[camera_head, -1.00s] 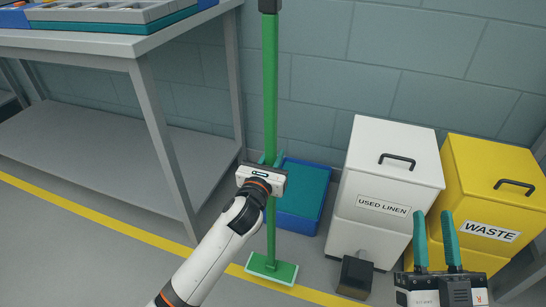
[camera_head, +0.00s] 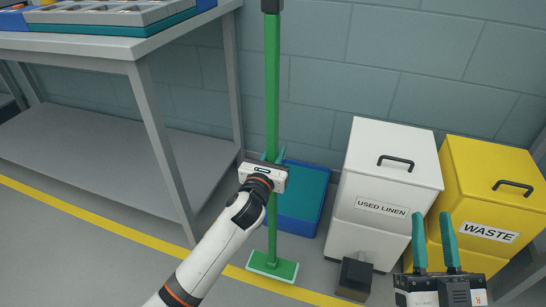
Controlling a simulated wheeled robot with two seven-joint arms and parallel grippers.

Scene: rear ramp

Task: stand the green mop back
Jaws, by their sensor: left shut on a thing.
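The green mop (camera_head: 272,95) stands upright on the grey floor in the middle of the view. Its flat green head (camera_head: 273,267) with a pale edge is at the bottom, by the yellow floor line. My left gripper (camera_head: 272,160) is shut on the mop's handle, partway down it. The gripper body hides a short stretch of the handle. My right gripper (camera_head: 434,242) is at the lower right, its two teal fingers apart with nothing between them, in front of the bins.
A blue tub (camera_head: 304,200) stands behind the mop against the wall. A white used linen bin (camera_head: 388,190) and a yellow waste bin (camera_head: 492,195) stand to the right. A dark pedal block (camera_head: 355,278) is before the white bin. A grey metal table (camera_head: 100,45) is at left.

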